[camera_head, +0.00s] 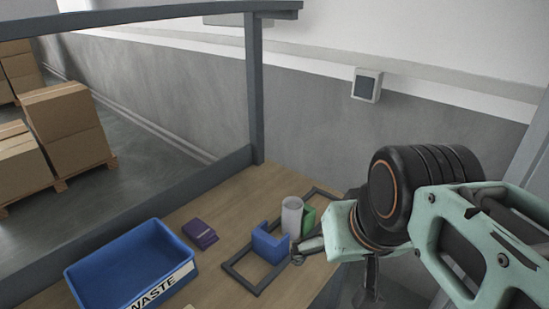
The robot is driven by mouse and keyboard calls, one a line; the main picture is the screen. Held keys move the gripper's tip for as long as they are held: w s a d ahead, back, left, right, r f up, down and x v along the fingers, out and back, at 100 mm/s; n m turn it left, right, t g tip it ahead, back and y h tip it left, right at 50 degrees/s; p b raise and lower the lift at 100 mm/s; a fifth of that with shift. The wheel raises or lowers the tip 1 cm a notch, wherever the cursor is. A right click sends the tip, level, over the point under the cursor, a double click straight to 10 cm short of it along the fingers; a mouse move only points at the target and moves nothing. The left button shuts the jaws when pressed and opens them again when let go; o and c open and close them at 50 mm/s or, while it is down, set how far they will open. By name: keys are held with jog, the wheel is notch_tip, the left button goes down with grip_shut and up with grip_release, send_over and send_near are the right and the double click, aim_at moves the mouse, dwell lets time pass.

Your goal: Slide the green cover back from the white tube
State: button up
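A white tube (291,217) stands upright on the wooden table, towards its right side. The green cover (308,219) is just right of the tube and partly hidden behind it; I cannot tell whether they touch. A blue block with a notched top (270,243) stands at the tube's front left. My gripper (299,254) is low over the table, just right of the blue block and in front of the tube and green cover. Its fingers are small and dark here, and their opening is unclear.
A dark rectangular frame (238,278) lies around the blue block and tube. A blue bin marked WASTE (88,269) is at the front left, with a purple object (200,234) beside it. A grey post (254,90) rises at the table's back edge.

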dwell(0.4)
notch_tip(320, 180, up, 12)
jog(key=p, duration=1.1)
jog(key=shift+p, duration=0.4)
jog(key=shift+f, duration=0.1)
